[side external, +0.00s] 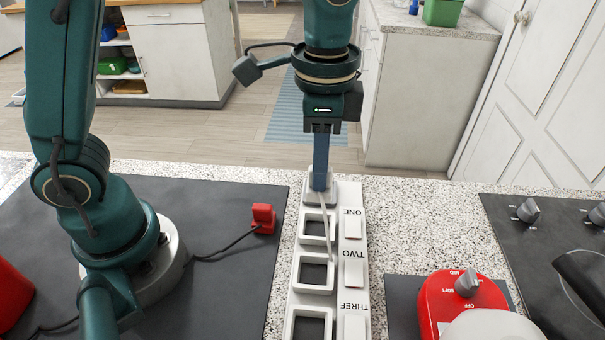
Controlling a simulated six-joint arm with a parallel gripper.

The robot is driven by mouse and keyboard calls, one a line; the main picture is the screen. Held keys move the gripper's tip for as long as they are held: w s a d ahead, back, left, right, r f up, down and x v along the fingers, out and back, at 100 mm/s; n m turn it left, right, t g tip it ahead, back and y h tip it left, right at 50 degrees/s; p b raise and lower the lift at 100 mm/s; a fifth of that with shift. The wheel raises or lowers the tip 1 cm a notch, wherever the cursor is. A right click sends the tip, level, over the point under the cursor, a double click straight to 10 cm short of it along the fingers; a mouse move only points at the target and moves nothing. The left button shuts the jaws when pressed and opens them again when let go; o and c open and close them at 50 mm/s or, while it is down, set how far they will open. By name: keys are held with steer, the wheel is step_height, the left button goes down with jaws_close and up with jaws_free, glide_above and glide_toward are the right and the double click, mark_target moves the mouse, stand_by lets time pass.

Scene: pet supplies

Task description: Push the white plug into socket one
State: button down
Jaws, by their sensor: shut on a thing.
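The white power strip (343,296) lies on the speckled counter, with labels ONE, TWO and THREE beside its square sockets. Socket one (301,229) is the farthest labelled one; its recess looks dark and empty. My gripper (320,186) points straight down over the strip's far end, beyond socket one. It is shut on the white plug (322,199), which is mostly hidden by the fingers and blends with the white strip. A pale cord runs from it towards me across sockets one and two. I cannot tell whether the plug touches the strip.
A red plug (263,217) on a black cord rests on the dark mat (225,280) left of the strip. A red appliance with a grey knob (466,284) stands at right, near a black hob (545,240). Bare counter lies just right of the strip's far end.

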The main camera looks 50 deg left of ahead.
mark_target(319, 197)
stand_by(0.4)
steer(key=shift+f, duration=2.9)
steer(key=shift+f, duration=1.4)
steer(key=c, duration=0.7)
jaws_free()
steer(key=shift+c, duration=0.2)
